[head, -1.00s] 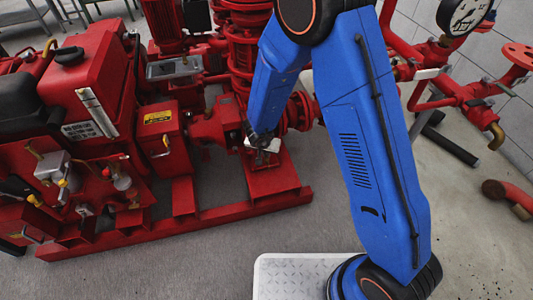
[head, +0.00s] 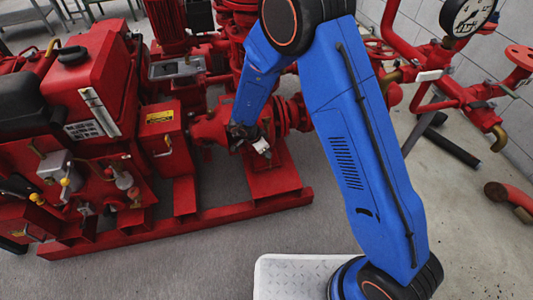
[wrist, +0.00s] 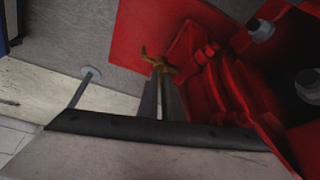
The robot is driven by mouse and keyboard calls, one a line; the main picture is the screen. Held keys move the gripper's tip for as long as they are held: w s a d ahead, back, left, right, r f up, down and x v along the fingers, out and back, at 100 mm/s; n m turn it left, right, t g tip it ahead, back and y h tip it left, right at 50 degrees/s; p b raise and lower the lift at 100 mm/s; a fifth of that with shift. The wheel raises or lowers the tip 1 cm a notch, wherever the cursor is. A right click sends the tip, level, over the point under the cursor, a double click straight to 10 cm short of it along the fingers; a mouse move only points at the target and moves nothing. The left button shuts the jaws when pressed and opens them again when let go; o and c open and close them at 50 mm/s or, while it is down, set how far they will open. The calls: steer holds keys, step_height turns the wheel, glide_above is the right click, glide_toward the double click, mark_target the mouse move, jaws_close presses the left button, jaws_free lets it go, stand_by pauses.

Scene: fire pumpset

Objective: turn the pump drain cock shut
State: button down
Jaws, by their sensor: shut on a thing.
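The pump drain cock (wrist: 158,62) is a small brass piece with a short handle, low on the red pump in the wrist view. My gripper (wrist: 161,88) has its two dark fingers close together, shut on the cock's handle at their tips. The fingers hide part of the handle. In the head view my gripper (head: 262,148) is small, low beside the red pump body (head: 210,126). The cock cannot be made out there.
Red pump castings with large bolts (wrist: 262,30) stand close at the right of the fingers in the wrist view. The red base frame (head: 180,228) runs below. Grey floor (head: 150,275) in front is clear. Red pipes and a gauge (head: 466,16) stand at the right.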

steer(key=shift+m, duration=0.3)
steer(key=c, duration=1.9)
jaws_free()
steer(key=shift+c, duration=0.2)
steer(key=shift+r, duration=0.15)
steer(key=v, duration=1.7)
steer(key=shift+a, duration=0.25)
steer(key=shift+w, duration=0.15)
